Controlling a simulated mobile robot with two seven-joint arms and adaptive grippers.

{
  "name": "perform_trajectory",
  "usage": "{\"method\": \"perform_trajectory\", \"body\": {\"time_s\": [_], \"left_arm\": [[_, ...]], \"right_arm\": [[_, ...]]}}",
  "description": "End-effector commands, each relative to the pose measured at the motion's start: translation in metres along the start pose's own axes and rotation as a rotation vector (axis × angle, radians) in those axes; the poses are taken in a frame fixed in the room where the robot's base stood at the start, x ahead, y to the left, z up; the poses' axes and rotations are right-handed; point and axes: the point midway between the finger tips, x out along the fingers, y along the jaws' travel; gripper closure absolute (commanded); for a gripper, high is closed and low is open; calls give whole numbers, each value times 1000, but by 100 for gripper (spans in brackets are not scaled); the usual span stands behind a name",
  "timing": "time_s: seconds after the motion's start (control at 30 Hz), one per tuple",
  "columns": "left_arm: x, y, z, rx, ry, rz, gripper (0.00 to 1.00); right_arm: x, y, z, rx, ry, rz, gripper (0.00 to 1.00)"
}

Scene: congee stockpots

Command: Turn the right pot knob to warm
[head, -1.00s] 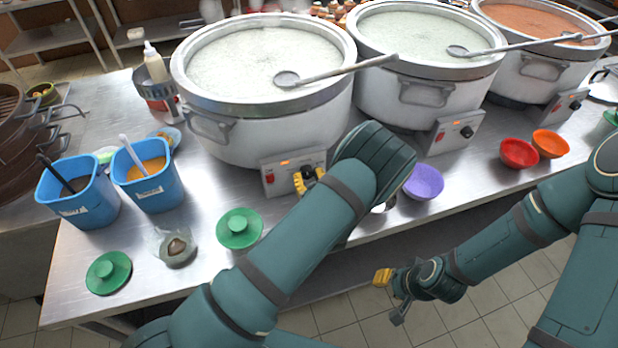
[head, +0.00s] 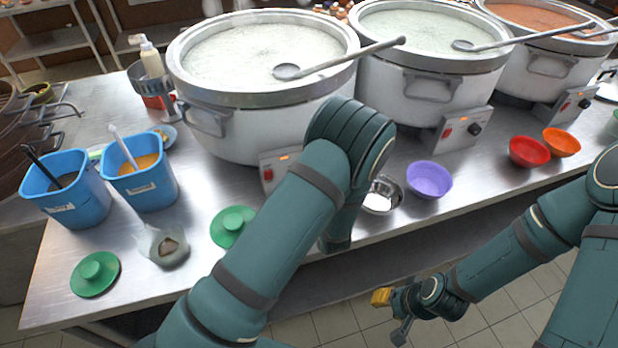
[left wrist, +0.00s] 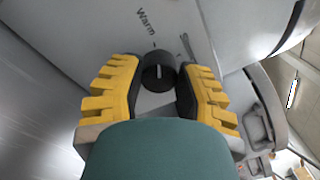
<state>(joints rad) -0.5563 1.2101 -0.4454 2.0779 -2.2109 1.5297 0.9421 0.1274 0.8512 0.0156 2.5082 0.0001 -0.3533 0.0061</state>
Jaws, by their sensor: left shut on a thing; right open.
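In the left wrist view, a black knob (left wrist: 158,72) with a white pointer line sits on a grey panel. The word Warm is printed above it, and the line points roughly toward a small tick below that word. My left gripper (left wrist: 158,82) is shut on the knob, with a yellow finger on each side. In the head view my left arm hides this gripper and part of the panel (head: 268,172) of the leftmost white pot (head: 240,125). The middle pot (head: 375,95) and rightmost pot (head: 525,85) show their own knobs. My right gripper (head: 391,314) is open and empty below the table edge.
A steel bowl (head: 383,196) and a purple bowl (head: 430,180) stand close right of my left arm. Red (head: 529,152) and orange (head: 561,143) bowls stand further right. Blue tubs (head: 75,205) and green lids (head: 95,273) are at left. Ladles lie across the pots.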

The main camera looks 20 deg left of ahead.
Motion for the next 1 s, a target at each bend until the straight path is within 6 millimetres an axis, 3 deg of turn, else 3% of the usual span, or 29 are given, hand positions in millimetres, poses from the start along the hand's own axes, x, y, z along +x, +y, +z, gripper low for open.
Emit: {"method": "perform_trajectory", "body": {"time_s": [0.3,0.83,0.87,0.9,0.93,1.0], "left_arm": [[1,2,0,-115,-7,2,100],[1,1,1,-136,-8,2,100],[1,1,1,-136,-8,2,55],[0,1,1,-136,-8,2,41],[0,1,1,-136,-8,2,31],[0,1,0,-135,-8,2,31]], "right_arm": [[11,4,5,-3,-11,-1,61],[12,4,5,-3,-10,-1,61],[12,4,5,-3,-10,-1,61],[12,4,5,-3,-10,-1,61],[12,4,5,-3,-10,-1,61],[12,4,5,-3,-10,-1,61]]}}
